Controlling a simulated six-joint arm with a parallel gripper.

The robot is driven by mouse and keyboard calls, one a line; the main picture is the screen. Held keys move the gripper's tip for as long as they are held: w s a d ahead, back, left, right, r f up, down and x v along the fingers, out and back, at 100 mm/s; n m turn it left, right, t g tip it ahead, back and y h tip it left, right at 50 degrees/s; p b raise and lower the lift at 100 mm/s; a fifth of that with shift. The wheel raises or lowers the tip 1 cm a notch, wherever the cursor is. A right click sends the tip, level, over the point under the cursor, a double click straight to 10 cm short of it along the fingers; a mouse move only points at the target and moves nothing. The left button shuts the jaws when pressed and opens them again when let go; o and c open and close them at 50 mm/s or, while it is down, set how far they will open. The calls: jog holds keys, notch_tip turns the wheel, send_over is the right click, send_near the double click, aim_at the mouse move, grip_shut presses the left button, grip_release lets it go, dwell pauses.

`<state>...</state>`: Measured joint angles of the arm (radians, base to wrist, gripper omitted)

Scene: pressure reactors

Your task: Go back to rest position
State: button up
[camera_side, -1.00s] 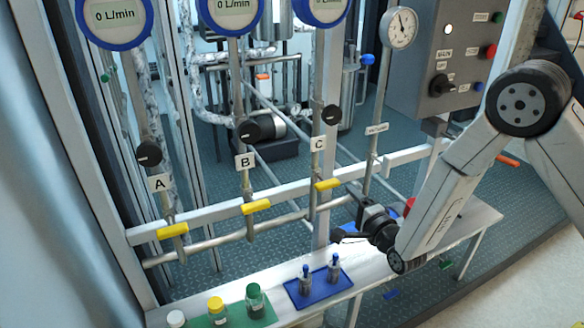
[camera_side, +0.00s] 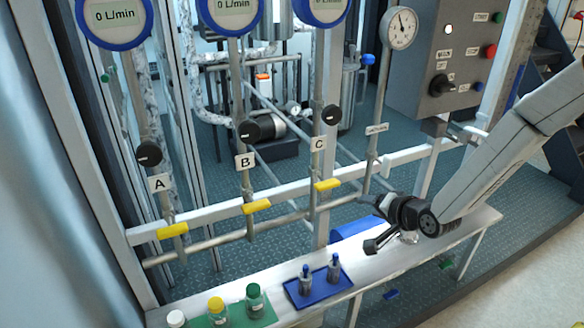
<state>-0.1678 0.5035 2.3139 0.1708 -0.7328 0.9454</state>
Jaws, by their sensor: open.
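My gripper (camera_side: 372,245) is open and appears empty. It hangs over the right half of the white bench (camera_side: 455,225), its fingers pointing down and left. It is apart from the two small grey vessels with blue tops, the left one (camera_side: 305,281) and the right one (camera_side: 334,268), which stand upright on a blue tray (camera_side: 318,292). A blue object (camera_side: 352,229) lies on the bench behind my gripper, partly hidden. A small pale item just below my wrist is mostly hidden.
Bottles with white (camera_side: 177,318), yellow (camera_side: 216,304) and green (camera_side: 254,290) caps stand on a green mat (camera_side: 233,322). Pipes labelled A, B and C with yellow handles (camera_side: 257,206) rise behind the bench. A pressure gauge (camera_side: 400,28) and control panel (camera_side: 458,60) stand upper right.

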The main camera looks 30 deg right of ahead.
jog(key=s+d+n+g, duration=0.3)
jog(key=s+n+g, duration=0.1)
jog(key=s, duration=0.5)
jog(key=s+d+r+n+g, duration=0.1)
jog(key=s+d+n+g, duration=0.1)
jog(key=s+n+g, duration=0.3)
jog(key=s+n, duration=0.2)
jog(key=s, duration=0.2)
jog(key=shift+s+d+r, duration=0.15)
jog(key=shift+d, duration=0.25)
